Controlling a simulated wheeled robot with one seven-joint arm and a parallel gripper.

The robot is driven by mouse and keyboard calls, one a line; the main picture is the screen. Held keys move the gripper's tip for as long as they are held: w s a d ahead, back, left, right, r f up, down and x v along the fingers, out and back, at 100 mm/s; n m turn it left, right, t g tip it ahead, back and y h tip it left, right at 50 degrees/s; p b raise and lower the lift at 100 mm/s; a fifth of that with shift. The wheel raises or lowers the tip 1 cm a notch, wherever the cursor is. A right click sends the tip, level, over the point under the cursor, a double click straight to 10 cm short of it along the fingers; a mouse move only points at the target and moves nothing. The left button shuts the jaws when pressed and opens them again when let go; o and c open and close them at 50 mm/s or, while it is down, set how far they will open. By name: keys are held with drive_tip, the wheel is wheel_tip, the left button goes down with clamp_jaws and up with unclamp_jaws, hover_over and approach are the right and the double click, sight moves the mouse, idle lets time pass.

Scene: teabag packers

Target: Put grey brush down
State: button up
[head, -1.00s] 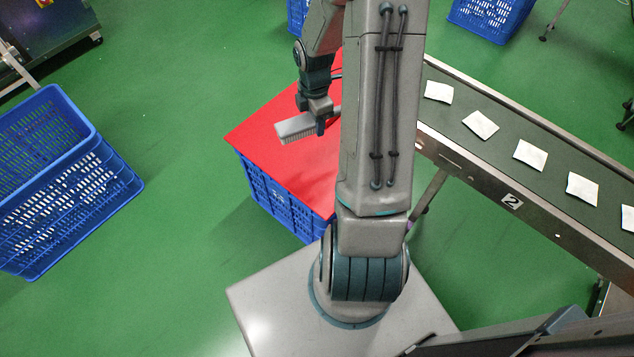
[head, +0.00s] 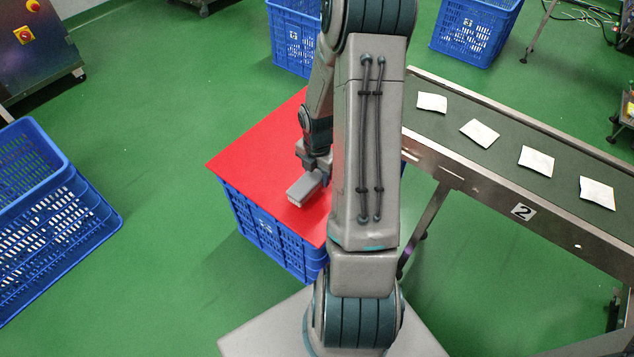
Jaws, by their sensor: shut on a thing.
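The grey brush (head: 304,188) is held by my gripper (head: 322,178), which is shut on it, its bristles facing down. The brush is over the front part of the red board (head: 250,152), which lies on top of a blue crate (head: 265,232). The brush looks low over the red surface, but I cannot tell whether it touches. My arm hides the right part of the board and part of the gripper.
A conveyor (head: 475,165) with several white teabag packets runs along the right. Blue crates stand at the left (head: 50,215), at the back (head: 296,40) and at the back right (head: 475,30). The left part of the red board is bare.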

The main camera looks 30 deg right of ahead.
drive_tip(key=shift+f+b, duration=0.35)
drive_tip(key=shift+f, duration=0.9)
drive_tip(key=shift+f, duration=0.2)
drive_tip(key=o, duration=1.1)
drive_tip(key=shift+r, duration=0.15)
